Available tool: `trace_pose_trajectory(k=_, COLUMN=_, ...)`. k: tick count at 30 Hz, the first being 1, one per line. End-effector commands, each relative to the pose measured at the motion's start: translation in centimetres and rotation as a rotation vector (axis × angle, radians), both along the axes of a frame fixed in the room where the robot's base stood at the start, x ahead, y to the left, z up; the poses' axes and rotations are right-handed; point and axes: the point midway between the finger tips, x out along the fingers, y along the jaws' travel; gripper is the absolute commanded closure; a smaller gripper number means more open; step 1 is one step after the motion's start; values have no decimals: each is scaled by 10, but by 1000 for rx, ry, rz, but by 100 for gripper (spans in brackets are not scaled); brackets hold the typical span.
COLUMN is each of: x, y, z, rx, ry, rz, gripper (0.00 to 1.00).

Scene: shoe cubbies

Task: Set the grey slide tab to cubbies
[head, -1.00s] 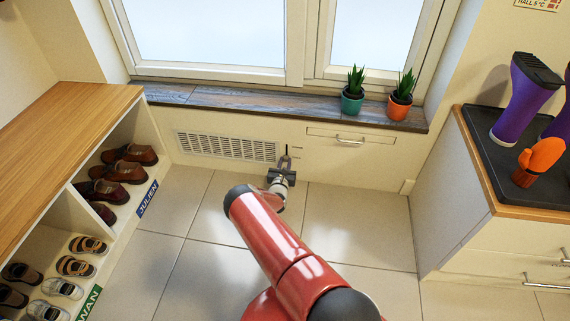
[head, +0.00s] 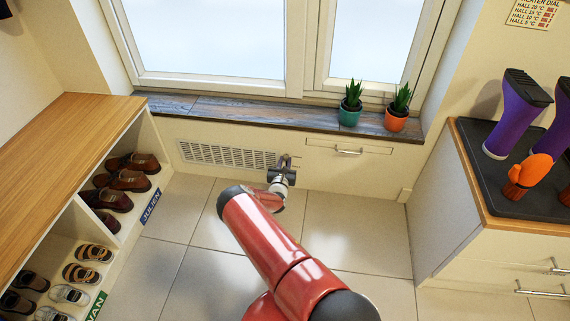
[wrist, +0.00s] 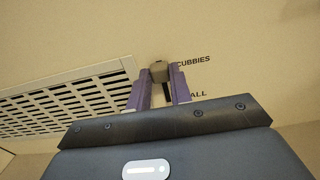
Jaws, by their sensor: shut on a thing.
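The grey slide tab (wrist: 159,72) shows in the wrist view between the tips of my gripper's purple fingers (wrist: 160,84). My gripper is shut on it. The tab sits at the upper part of a dark vertical slot (wrist: 167,92), whose lower part shows below it. The label CUBBIES (wrist: 193,60) is to the right of the tab, near its level and slightly higher. A lower label, partly hidden and ending in ALL (wrist: 197,94), is beside the slot. In the head view my gripper (head: 287,163) is at the wall, covering the tab.
The windowsill (head: 250,112) with two potted plants runs above. Shoe cubbies (head: 150,130) stand left, a cabinet (head: 440,215) right. The tiled floor between is clear.

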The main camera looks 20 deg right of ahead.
Motion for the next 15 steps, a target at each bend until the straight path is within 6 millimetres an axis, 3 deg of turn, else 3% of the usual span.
trace_pose_trajectory(k=3, x=1, y=-1, z=4, rx=-5, ry=-10, rz=-1, gripper=100)
trace_pose_trajectory(k=4, x=1, y=-1, z=4, rx=-5, ry=-10, rz=-1, gripper=78)
trace_pose_trajectory(k=9, x=1, y=-1, z=3, rx=-4, ry=-8, rz=-1, gripper=56)
trace_pose_trajectory(k=15, x=1, y=0, z=2, rx=-3, ry=-6, rz=-1, gripper=56)
